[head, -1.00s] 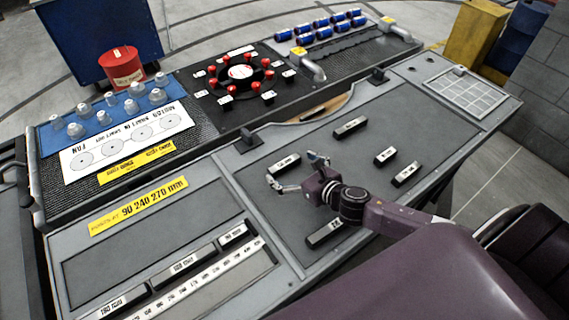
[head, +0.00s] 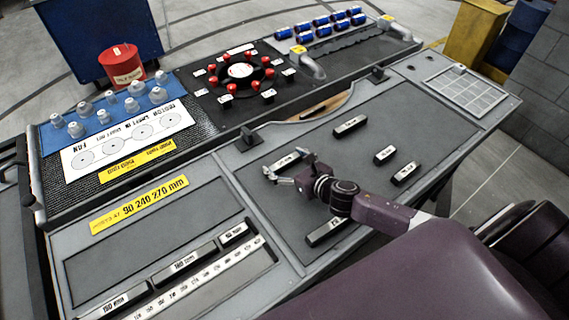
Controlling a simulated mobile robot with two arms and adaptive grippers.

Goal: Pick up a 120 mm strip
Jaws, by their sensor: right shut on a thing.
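A dark strip (head: 280,163) with a white label lies at the left of the grey panel (head: 345,180), its print too small to read. My right gripper (head: 288,168) is at this strip, with its fingers at either end of it and shut on it. The fingers and wrist cover part of the strip, and I cannot tell if it is clear of the panel. Other labelled strips lie apart on the panel: one at the back (head: 350,126), two at the right (head: 385,155) (head: 404,173), and one at the front (head: 326,232), partly behind my arm. My left gripper is not in view.
A left tray holds a row of strips (head: 183,263) beside a white scale (head: 200,281), behind which is a yellow sign (head: 139,205). Behind stand a red-knobbed ring (head: 240,72), blue cylinders (head: 322,28) and a red can (head: 122,64). A white grid (head: 466,92) is at right.

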